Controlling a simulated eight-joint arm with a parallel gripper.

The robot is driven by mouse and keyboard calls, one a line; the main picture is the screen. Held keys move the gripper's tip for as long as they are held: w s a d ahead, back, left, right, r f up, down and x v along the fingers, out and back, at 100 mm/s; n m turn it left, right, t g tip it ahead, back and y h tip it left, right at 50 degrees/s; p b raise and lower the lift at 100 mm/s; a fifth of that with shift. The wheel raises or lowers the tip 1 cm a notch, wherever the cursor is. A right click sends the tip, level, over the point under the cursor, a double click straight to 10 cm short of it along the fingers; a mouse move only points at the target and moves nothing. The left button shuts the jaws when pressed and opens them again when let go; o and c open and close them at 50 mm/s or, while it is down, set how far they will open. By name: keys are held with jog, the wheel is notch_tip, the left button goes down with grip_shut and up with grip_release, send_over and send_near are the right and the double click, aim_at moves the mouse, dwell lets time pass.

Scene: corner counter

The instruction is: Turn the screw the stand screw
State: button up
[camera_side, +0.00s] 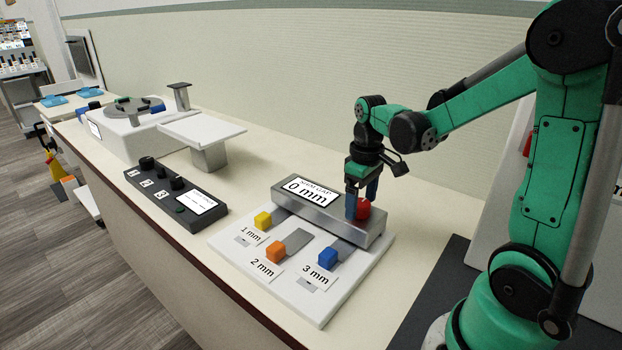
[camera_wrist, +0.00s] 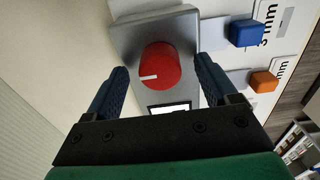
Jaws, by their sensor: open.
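The stand screw is a red knob (camera_side: 363,209) on the right end of a grey metal block (camera_side: 320,221). In the wrist view the red knob (camera_wrist: 160,64) has a white pointer line that points left. A display (camera_side: 306,191) on the block reads 0 mm. My gripper (camera_side: 362,200) is open and points down over the right end of the block. In the wrist view its blue fingers (camera_wrist: 160,80) are on either side of the knob, with a gap on each side. In the side view a finger partly hides the knob.
The white base (camera_side: 322,307) carries a yellow block (camera_side: 263,220), an orange block (camera_side: 276,252) and a blue block (camera_side: 327,258), labelled 1 mm, 2 mm and 3 mm. A dark control box (camera_side: 176,195) and a white machine (camera_side: 126,135) stand to the left. The wall is behind.

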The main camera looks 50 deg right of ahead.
grip_shut()
jog(key=shift+m, duration=0.4)
jog(key=m, duration=0.4)
jog(key=shift+m, duration=0.4)
jog(key=m, duration=1)
jog(key=shift+m, duration=0.4)
jog(key=m, duration=0.5)
jog(key=shift+m, duration=0.3)
